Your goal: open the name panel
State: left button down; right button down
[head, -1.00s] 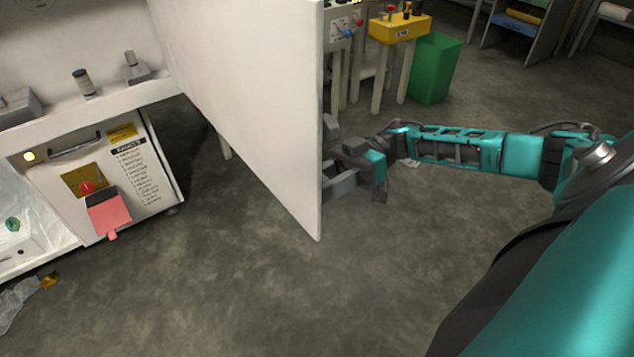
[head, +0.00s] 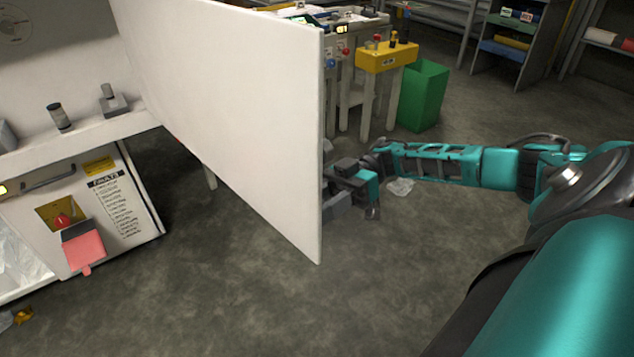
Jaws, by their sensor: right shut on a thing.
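A large white panel (head: 230,100) stands swung out from the white machine (head: 60,135) at the left, its free edge toward me. I cannot read any name on it. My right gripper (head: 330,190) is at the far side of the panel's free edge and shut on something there. The panel hides its fingertips, so the held part, perhaps a handle, is not visible. My right arm (head: 440,165) reaches in from the right. My left gripper is not in view.
The machine's lower front (head: 100,205) carries a pink flap (head: 84,247) and a fault list. A green bin (head: 422,95) and a yellow control box (head: 386,55) stand behind.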

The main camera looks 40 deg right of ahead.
jog(key=shift+w+r, duration=0.15)
jog(key=shift+r, duration=0.2)
jog(key=c, duration=1)
grip_release()
jog(key=o, duration=0.3)
jog(key=shift+f, duration=0.2)
jog(key=shift+o, duration=0.2)
jog(key=d+b, duration=0.3)
jog(key=d, duration=1)
jog(key=shift+w, duration=0.15)
